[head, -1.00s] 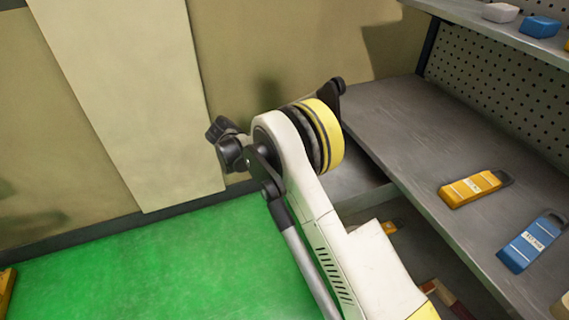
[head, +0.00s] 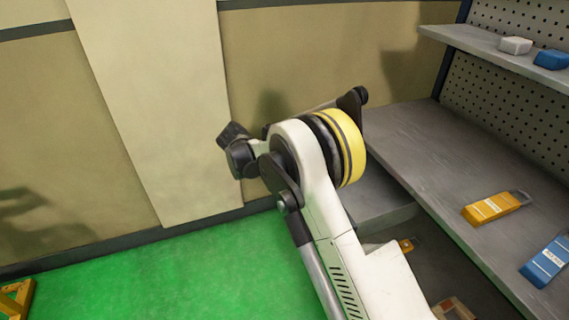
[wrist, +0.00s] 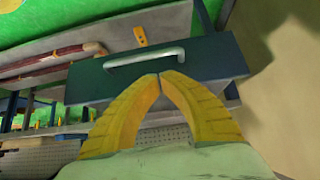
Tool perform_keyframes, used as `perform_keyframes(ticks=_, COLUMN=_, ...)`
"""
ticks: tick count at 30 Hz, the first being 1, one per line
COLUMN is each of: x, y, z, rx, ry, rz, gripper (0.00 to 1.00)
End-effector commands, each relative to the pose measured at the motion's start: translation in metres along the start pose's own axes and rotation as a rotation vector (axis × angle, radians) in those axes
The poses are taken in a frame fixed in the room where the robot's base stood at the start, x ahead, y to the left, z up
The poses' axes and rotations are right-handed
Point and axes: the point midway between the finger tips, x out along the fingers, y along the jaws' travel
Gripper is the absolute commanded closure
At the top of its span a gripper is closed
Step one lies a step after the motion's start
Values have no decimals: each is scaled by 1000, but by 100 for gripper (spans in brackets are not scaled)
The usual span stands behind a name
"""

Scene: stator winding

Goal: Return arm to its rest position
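My arm (head: 330,230) rises in the head view, with a white link, a yellow-ringed joint and dark end parts. The fingers of my gripper do not show clearly there. In the wrist view the two yellow fingers of my gripper (wrist: 163,77) curve together and their tips meet, with nothing visible between them. Beyond the tips is a dark green front panel (wrist: 205,62) with a pale bar handle (wrist: 145,57). The tips overlap the panel in the picture, just below the handle; I cannot tell the distance.
A grey workbench (head: 430,165) stands on the right, bearing a yellow labelled item (head: 494,208) and a blue labelled item (head: 548,262). An upper shelf (head: 495,55) juts above it. A wall panel (head: 150,110) stands behind. Green floor (head: 190,275) is open at left.

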Motion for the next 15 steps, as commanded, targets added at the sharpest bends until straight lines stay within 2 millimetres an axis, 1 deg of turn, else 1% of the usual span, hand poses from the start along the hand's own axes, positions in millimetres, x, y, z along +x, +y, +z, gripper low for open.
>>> perform_keyframes(ticks=1, x=-2, y=0, z=-4, rx=1, ry=0, rz=1, gripper=100)
perform_keyframes(ticks=5, x=-4, y=1, z=-8, rx=-8, ry=-5, rz=-1, gripper=100)
perform_keyframes(ticks=7, x=-9, y=5, z=-18, rx=-33, ry=-19, rz=-8, gripper=100)
perform_keyframes(ticks=8, x=-13, y=8, z=-25, rx=-50, ry=-29, rz=-13, gripper=100)
perform_keyframes(ticks=11, x=-30, y=22, z=-53, rx=-137, ry=-77, rz=-43, gripper=100)
perform_keyframes(ticks=12, x=-38, y=31, z=-67, rx=-180, ry=-100, rz=-60, gripper=100)
perform_keyframes(ticks=14, x=-50, y=47, z=-87, rx=-249, ry=-135, rz=-92, gripper=100)
perform_keyframes(ticks=15, x=-58, y=58, z=-99, rx=-294, ry=-156, rz=-115, gripper=100)
